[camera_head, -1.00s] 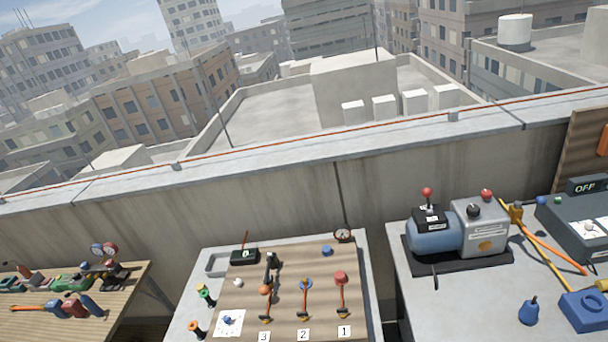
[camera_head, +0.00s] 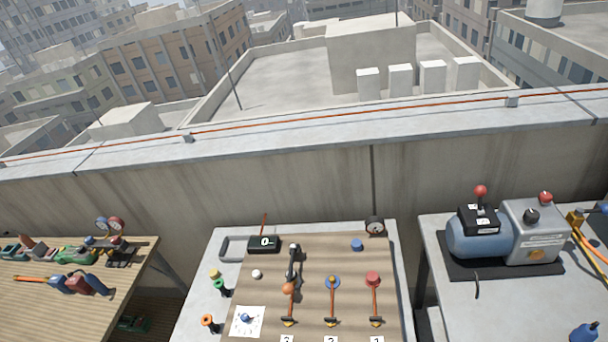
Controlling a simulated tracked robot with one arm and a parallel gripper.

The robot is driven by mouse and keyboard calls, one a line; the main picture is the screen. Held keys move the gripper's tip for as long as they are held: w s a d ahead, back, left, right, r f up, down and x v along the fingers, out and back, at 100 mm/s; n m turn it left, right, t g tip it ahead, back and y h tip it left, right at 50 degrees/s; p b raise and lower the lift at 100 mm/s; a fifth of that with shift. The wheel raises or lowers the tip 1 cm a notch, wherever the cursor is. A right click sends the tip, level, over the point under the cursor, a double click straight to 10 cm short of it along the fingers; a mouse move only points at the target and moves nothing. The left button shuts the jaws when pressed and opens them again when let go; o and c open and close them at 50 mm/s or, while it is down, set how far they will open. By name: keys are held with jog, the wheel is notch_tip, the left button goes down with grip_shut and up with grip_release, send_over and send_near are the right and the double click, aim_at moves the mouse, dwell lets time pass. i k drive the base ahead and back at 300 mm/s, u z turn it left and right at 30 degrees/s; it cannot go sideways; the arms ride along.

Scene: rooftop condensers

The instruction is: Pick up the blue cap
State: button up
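A small round blue cap (camera_head: 357,244) lies at the far right part of the brown board (camera_head: 262,292) on the middle table. It is just left of a small round gauge (camera_head: 375,226). Another small blue thing (camera_head: 246,318) is on a white dial card at the board's front left. My gripper does not show in this view.
Fittings with orange (camera_head: 288,289) and red (camera_head: 373,279) tops stand on the board. A black readout (camera_head: 264,243) shows 0. A blue compressor (camera_head: 478,238) stands on the right table. Tools lie on the left wooden table (camera_head: 25,312). A concrete parapet (camera_head: 250,185) runs behind.

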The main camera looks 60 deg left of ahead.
aim_at(356, 244)
jog(key=u, duration=0.9)
jog(key=i, duration=1)
jog(key=z, duration=0.05)
